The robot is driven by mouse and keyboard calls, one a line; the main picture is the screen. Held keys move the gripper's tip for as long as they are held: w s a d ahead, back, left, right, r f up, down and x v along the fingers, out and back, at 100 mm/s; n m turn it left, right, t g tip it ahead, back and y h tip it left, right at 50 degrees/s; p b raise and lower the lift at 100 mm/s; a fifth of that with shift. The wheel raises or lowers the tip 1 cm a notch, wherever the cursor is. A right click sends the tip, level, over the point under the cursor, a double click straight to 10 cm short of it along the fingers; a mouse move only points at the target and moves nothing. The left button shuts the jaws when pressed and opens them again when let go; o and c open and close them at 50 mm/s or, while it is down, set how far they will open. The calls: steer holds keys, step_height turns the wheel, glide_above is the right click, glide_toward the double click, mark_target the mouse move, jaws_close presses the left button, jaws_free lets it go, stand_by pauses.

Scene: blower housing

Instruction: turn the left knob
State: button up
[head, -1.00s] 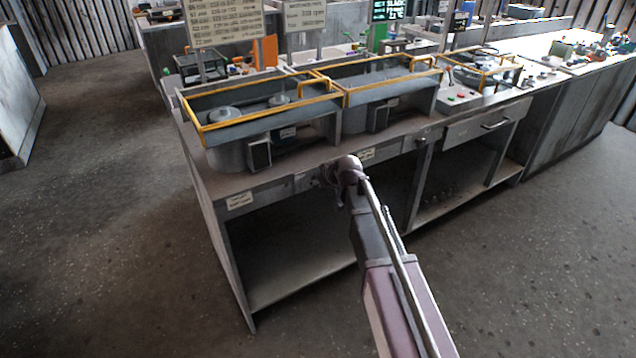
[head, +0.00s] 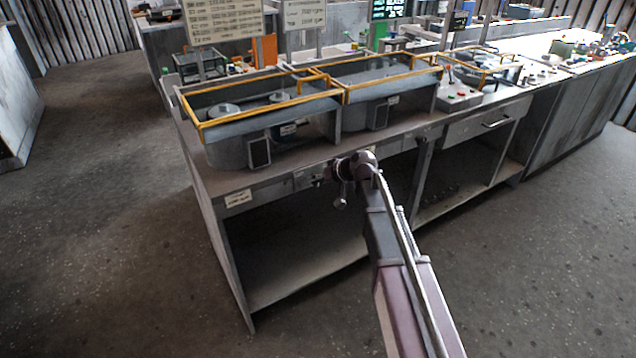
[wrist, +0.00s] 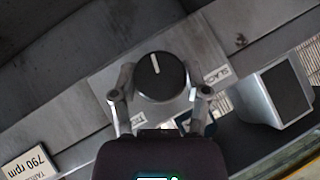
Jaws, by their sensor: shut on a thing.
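The left knob (wrist: 166,68) is a round black dial with a white pointer line, on a light plate on the bench's front panel. In the wrist view its pointer aims up and slightly left in the picture. My gripper (wrist: 160,94) has one finger on each side of the knob and is shut on it. In the head view my gripper (head: 330,170) is at the bench front below the blower housings; my wrist hides most of the knob there.
A dark-faced box (wrist: 280,92) stands near the gripper's right. Yellow-railed housings (head: 262,103) stand on the bench above. An open shelf (head: 300,255) lies below, and the floor in front is clear.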

steer(key=shift+m+g+y+b, duration=0.4)
steer(key=shift+m+y+b, duration=0.3)
steer(key=shift+y, duration=0.4)
steer(key=o, duration=1.2)
steer(key=shift+c, duration=0.2)
steer(key=shift+h, duration=0.3)
